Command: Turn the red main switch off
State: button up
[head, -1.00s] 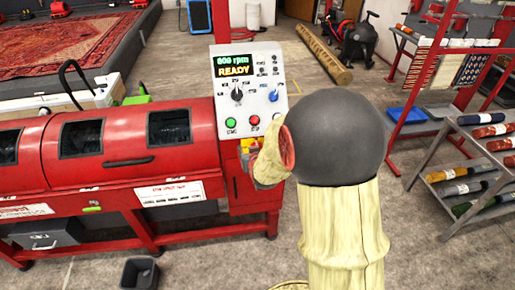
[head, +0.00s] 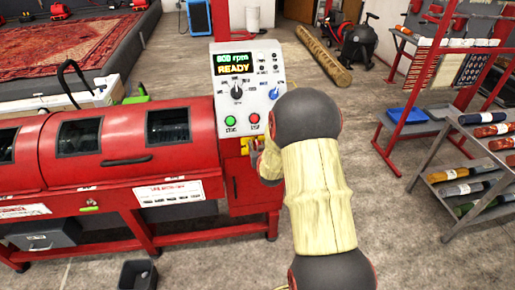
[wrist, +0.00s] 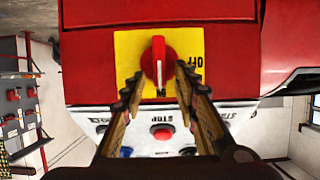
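The red main switch (wrist: 158,62) is a rotary knob on a yellow plate (wrist: 125,48). In the wrist view, the picture is upside down, and the knob's white mark points to the bottom of the picture. The word OFF stands on the plate to the right of the knob. My gripper (wrist: 156,80) is open, one finger on each side of the knob's lower part, with small gaps visible; contact cannot be told. In the head view, the yellow plate (head: 245,146) shows on the red machine's right end, below the control panel; my arm hides the knob and most of the gripper.
The red machine (head: 120,150) extends left. A rack of rolled rugs (head: 470,170) stands at right.

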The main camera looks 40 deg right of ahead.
jog(key=shift+c, duration=1.2)
grip_shut()
